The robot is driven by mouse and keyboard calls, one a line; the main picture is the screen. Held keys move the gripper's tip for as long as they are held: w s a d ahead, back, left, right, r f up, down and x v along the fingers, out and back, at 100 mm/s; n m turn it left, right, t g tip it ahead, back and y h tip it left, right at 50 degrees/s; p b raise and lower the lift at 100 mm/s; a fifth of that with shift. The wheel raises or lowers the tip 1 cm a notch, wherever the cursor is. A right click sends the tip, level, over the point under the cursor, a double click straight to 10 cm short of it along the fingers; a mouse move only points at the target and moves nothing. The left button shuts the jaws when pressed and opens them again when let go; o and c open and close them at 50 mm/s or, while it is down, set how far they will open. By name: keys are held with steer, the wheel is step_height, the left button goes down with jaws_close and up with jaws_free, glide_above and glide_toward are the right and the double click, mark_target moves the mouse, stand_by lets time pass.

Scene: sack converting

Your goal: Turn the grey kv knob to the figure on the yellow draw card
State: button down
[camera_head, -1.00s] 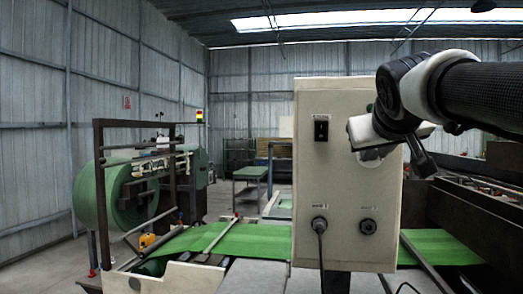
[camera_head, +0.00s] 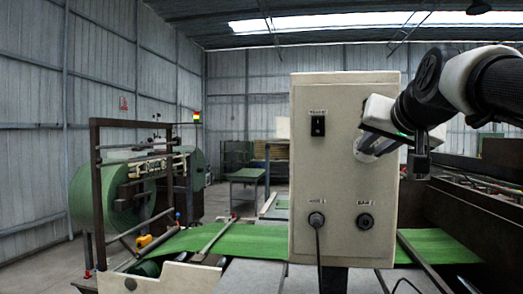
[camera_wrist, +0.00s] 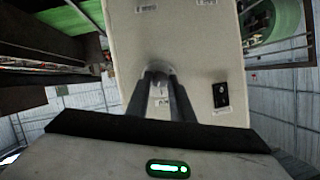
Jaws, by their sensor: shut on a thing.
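The cream control box (camera_head: 340,190) stands upright in the middle of the head view. My gripper (camera_head: 364,147) reaches in from the right to the upper right of its front face. In the wrist view my two dark fingers (camera_wrist: 160,78) are shut on the grey kv knob (camera_wrist: 158,69), which shows only as a small blurred shape between the fingertips. A small marked label (camera_wrist: 162,102) shows between the fingers; I cannot read it. In the head view my gripper covers the knob, and its pointer cannot be seen. I cannot make out a yellow draw card in either view.
The box also carries a black rocker switch (camera_head: 318,126), a left socket (camera_head: 316,219) with a cable and a right socket (camera_head: 365,221). A green roll (camera_head: 92,197) on a frame stands at left. Green sheet (camera_head: 240,240) runs behind the box.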

steer(key=m+y+b, duration=0.1)
steer(key=m+t+b, duration=0.1)
steer(key=shift+d+f+m+y, duration=0.15)
steer(key=shift+f+m+y, duration=0.1)
steer(key=shift+m+y, duration=0.15)
steer(key=shift+m+t+y+b, duration=0.3)
steer(key=shift+m+b, duration=0.4)
steer(key=shift+b, duration=0.1)
steer(key=shift+r, duration=0.1)
steer(key=c, duration=1.6)
jaws_free()
steer(key=shift+s, duration=0.1)
steer(key=shift+o, duration=0.2)
steer(key=b+v, duration=0.1)
steer(key=v, duration=1.6)
steer(key=shift+s, duration=0.2)
steer(key=shift+d, duration=0.1)
